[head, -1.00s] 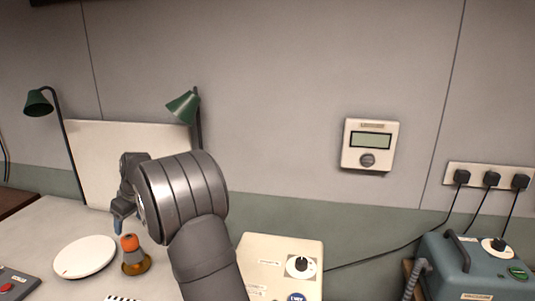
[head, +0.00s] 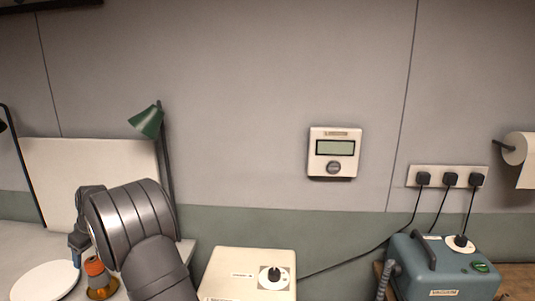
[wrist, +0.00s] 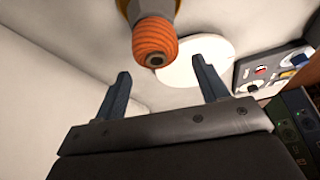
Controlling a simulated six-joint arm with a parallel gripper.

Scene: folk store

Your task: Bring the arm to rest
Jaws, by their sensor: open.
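My gripper (wrist: 160,82) is open in the wrist view, its two blue-grey fingers spread apart with nothing between them. In the head view my gripper (head: 78,248) shows small at the lower left, partly hidden by my grey arm. An orange-topped object with a brass base (head: 100,280) stands close to the right of the fingers in the head view. Its ribbed orange end (wrist: 155,40) shows beyond the fingers in the wrist view, apart from them. A white round plate (head: 45,281) lies on the table, and it also shows in the wrist view (wrist: 190,68).
A cream box with a dial (head: 235,270) stands right of my arm. A blue-green machine (head: 420,268) with a hose stands farther right. A green lamp (head: 147,122) and a white panel (head: 110,165) are behind my arm. A control panel (wrist: 270,68) shows in the wrist view.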

